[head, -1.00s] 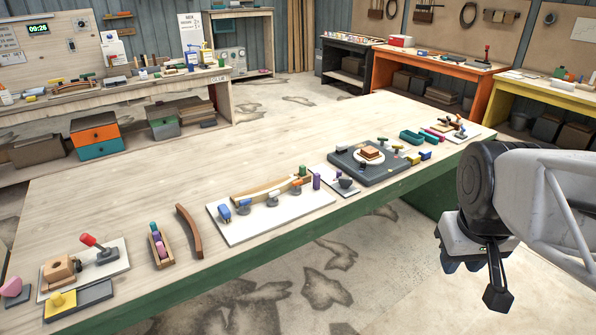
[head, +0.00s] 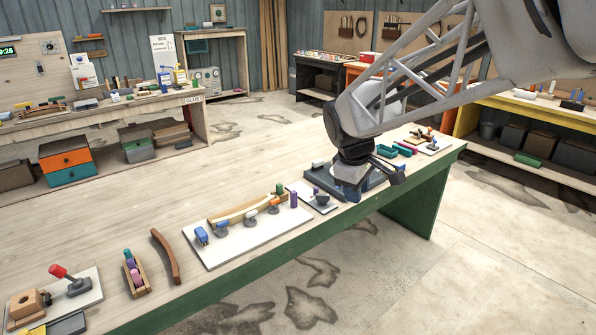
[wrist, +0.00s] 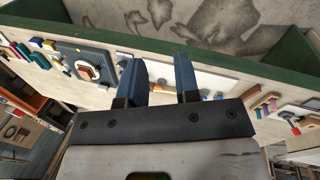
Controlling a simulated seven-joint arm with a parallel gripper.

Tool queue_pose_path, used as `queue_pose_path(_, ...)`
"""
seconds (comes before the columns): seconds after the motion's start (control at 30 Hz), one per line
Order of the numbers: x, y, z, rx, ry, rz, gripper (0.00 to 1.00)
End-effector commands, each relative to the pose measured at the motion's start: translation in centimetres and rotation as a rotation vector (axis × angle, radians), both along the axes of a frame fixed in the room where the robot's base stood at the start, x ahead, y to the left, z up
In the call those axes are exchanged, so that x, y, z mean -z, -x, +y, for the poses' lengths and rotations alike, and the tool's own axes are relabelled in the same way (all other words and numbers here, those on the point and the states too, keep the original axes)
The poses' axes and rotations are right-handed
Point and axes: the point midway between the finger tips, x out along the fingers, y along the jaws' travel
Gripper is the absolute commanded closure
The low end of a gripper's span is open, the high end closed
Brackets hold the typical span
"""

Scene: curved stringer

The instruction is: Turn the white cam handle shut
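A white board (head: 240,247) lies on the bench with a curved wooden strip (head: 238,210) along its back. Several small cam handles stand along the strip: a blue one (head: 201,236) at the left end, an orange one (head: 273,205) towards the right, and a pale one (head: 250,214) between them, which looks like the white handle. It is too small to tell how far it is turned. My gripper (head: 365,180) is to the right of the board, above a dark grey fixture plate. In the wrist view its two blue fingers (wrist: 157,72) are apart with nothing held between them.
The grey fixture plate (head: 327,180) is beneath my gripper. A purple peg (head: 294,199) and a small panel with a dark cup (head: 322,200) stand between it and the board. A loose curved wooden piece (head: 166,256) lies left of the board. Bench space behind is clear.

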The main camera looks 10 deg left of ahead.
Motion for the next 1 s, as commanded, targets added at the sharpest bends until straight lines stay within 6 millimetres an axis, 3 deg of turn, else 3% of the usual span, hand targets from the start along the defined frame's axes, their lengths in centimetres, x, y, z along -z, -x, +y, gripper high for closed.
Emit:
queue_pose_path(0.5, 4.2, -10.2, 10.4, -0.428, 0.138, 0.061, 0.70)
queue_pose_path(1.0, 10.9, -17.5, 22.3, -0.842, 0.276, 0.124, 0.70)
